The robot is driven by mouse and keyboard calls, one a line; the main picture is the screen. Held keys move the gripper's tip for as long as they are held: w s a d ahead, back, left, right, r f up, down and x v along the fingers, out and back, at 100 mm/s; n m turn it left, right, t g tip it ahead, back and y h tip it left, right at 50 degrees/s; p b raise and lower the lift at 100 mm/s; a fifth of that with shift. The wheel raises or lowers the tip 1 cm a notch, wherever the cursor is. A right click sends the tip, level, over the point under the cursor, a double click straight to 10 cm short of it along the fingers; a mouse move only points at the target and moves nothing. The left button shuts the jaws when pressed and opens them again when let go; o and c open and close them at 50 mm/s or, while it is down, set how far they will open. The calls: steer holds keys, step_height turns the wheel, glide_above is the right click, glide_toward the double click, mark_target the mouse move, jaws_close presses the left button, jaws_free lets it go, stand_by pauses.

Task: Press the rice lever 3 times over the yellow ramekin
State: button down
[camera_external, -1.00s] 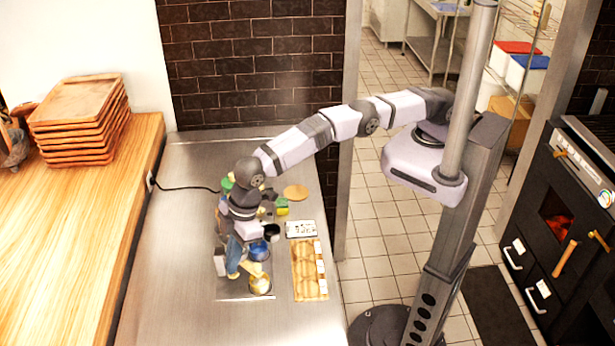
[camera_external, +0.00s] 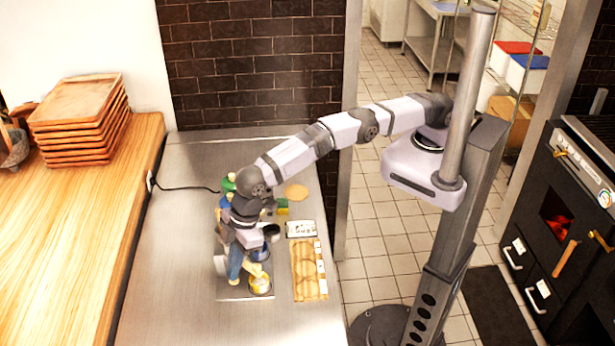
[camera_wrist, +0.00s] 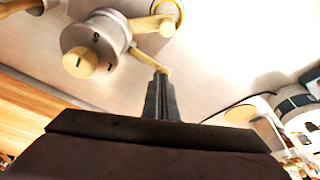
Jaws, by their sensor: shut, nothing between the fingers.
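The rice dispenser (camera_wrist: 95,45) shows in the wrist view as a pale cylinder with a round yellow knob and dark letters. Its pale yellow lever (camera_wrist: 148,60) sticks out toward my gripper (camera_wrist: 161,76). My gripper is shut with nothing in it, and its fingertips are at the lever's end; I cannot tell whether they touch. In the external view the dispenser (camera_external: 235,262) stands on the steel counter, partly hidden by my arm. The yellow ramekin (camera_external: 260,286) sits beside its base. A yellow rim at the wrist view's top edge appears to be the ramekin (camera_wrist: 182,10).
A wooden board (camera_external: 307,272) with round hollows lies right of the dispenser. A white labelled card (camera_external: 300,229), a round tan disc (camera_external: 296,192) and green and yellow blocks (camera_external: 282,207) are behind it. The counter's left side is clear except for a black cable.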

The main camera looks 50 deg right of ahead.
steer(key=shift+f, duration=0.45)
steer(key=shift+r, duration=0.15)
steer(key=shift+r+p, duration=0.85)
steer(key=shift+r, duration=0.75)
steer(key=shift+r+p, duration=1.4)
steer(key=shift+r, duration=1.1)
